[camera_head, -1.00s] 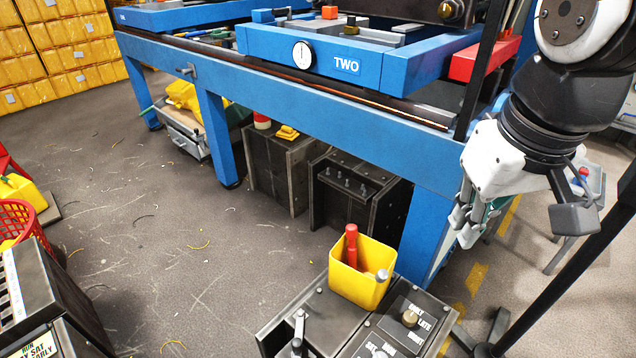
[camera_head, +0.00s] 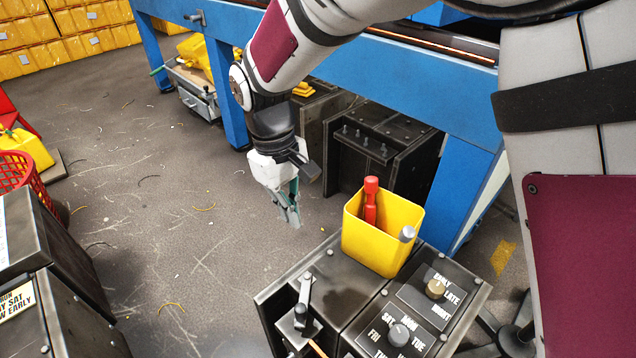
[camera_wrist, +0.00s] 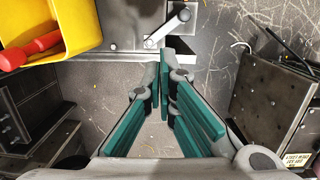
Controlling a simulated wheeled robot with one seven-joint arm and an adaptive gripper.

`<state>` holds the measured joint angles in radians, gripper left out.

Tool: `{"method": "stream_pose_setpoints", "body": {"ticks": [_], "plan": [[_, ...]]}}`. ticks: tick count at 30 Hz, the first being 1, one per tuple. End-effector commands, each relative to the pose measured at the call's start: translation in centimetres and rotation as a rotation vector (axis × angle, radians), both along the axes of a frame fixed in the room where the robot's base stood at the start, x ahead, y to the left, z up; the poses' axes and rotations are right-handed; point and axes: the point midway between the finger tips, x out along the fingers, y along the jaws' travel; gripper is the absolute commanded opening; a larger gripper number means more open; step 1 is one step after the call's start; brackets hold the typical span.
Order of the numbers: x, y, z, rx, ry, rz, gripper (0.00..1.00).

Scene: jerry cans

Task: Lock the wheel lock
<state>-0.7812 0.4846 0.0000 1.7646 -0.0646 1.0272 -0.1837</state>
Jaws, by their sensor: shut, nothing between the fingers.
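A metal lever (camera_head: 304,298) stands on a small bracket at the left side of the dark console (camera_head: 330,285). It is the likely wheel lock, though no label shows. In the wrist view the lever (camera_wrist: 168,28) is just beyond my fingertips, its arm slanting up to the right to a round knob. My gripper (camera_head: 292,222) points down beyond the console's far left edge, shut and empty, apart from the lever. In the wrist view the teal finger pads (camera_wrist: 164,75) come together below the lever.
A yellow bin (camera_head: 380,240) with a red-handled tool stands on the console, right of my gripper. Dials (camera_head: 398,335) sit in front of it. A blue bench (camera_head: 440,115) runs behind. Another dark machine (camera_head: 50,270) is at left. Floor between is clear.

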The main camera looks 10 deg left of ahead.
Motion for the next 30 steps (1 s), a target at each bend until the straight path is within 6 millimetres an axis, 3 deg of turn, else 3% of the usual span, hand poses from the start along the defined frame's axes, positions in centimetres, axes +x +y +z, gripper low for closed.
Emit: {"method": "stream_pose_setpoints", "body": {"ticks": [1, 3, 6, 10, 15, 26, 30], "plan": [[-0.3, 1.5, -2.9, -0.016, 0.015, 0.037, 0.0], [-0.8, 3.2, -5.6, -0.032, 0.03, 0.082, 0.0], [-1.6, 5.2, -8.8, -0.052, 0.047, 0.132, 0.0], [-2.5, 6.9, -11.6, -0.07, 0.06, 0.179, 0.0], [-2.9, 7.7, -13.1, -0.08, 0.067, 0.204, 0.0], [-3.0, 7.7, -13.2, -0.08, 0.068, 0.206, 0.0], [-3.1, 7.5, -14.1, -0.082, 0.069, 0.205, 0.0]]}}
